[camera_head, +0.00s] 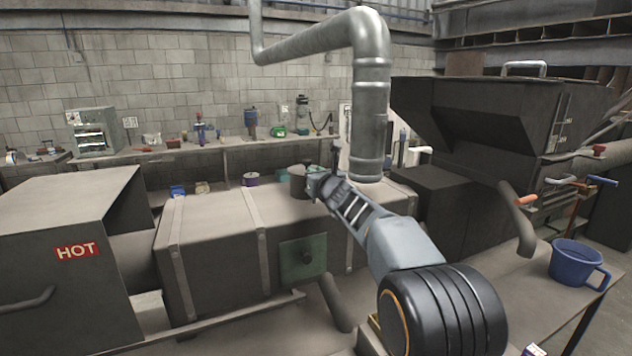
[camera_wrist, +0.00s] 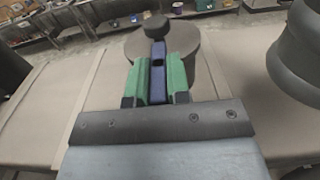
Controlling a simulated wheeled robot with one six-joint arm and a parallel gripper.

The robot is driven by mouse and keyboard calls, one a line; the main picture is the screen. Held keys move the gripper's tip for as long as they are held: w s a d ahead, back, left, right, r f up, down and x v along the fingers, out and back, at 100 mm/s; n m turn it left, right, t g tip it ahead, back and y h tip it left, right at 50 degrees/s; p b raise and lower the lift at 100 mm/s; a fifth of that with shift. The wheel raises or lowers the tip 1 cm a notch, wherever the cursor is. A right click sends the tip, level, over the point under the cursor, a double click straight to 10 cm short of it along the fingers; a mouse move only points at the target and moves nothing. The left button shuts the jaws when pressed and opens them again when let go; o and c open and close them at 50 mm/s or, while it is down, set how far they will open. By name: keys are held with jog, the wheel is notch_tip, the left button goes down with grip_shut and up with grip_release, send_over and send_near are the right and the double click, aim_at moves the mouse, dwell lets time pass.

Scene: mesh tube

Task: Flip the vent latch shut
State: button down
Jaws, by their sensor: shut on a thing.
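The vent is a short grey-brown cylinder (camera_head: 299,183) standing on top of the long furnace box; it also shows in the wrist view (camera_wrist: 190,42). A blue bar (camera_wrist: 158,50), which looks like the vent latch, runs up the middle of the wrist view with a dark round knob (camera_wrist: 156,27) at its far end. My gripper (camera_wrist: 159,82) has green fingers, one on each side of the blue bar, and is shut on it. In the head view my gripper (camera_head: 322,180) is at the right side of the vent, and the latch is too small to make out there.
A thick grey pipe (camera_head: 370,115) hangs close to the right of my gripper. A dark hopper (camera_head: 500,110) stands further right. The hot box (camera_head: 60,250) is at the left. The furnace top left of the vent is mostly clear.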

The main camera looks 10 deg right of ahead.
jog(key=shift+r, duration=0.1)
jog(key=c, duration=1.1)
grip_release()
jog(key=s+d+b, duration=0.1)
jog(key=s, duration=0.3)
jog(key=s+b, duration=0.1)
jog(key=s, duration=0.4)
jog(key=s+d+b, duration=0.1)
jog(key=s, duration=0.3)
jog(key=shift+s+d, duration=0.3)
jog(key=shift+s, duration=0.05)
